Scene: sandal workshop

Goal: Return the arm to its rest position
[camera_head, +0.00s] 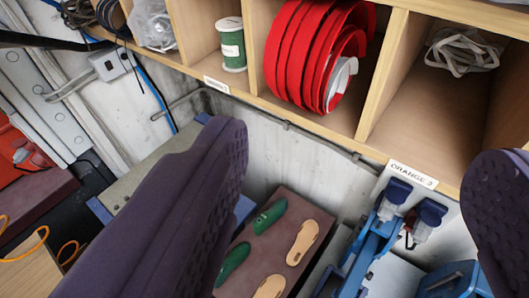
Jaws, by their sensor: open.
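My gripper (362,150) shows as two dark purple fingers with studded pads. One finger runs up from the lower left and the other is cut off at the right edge. They are wide apart, and nothing is held between them. Behind the gap are a pale wall and the lower edge of a wooden shelf (310,124). The rest of my arm cannot be made out.
The shelf holds a coiled red strap (300,50), a green spool (231,45) and pale cords (462,50). Below, a brown board (277,245) carries green and tan sole shapes. A blue machine (372,240) stands at lower right. A grey box (110,63) is on the wall.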

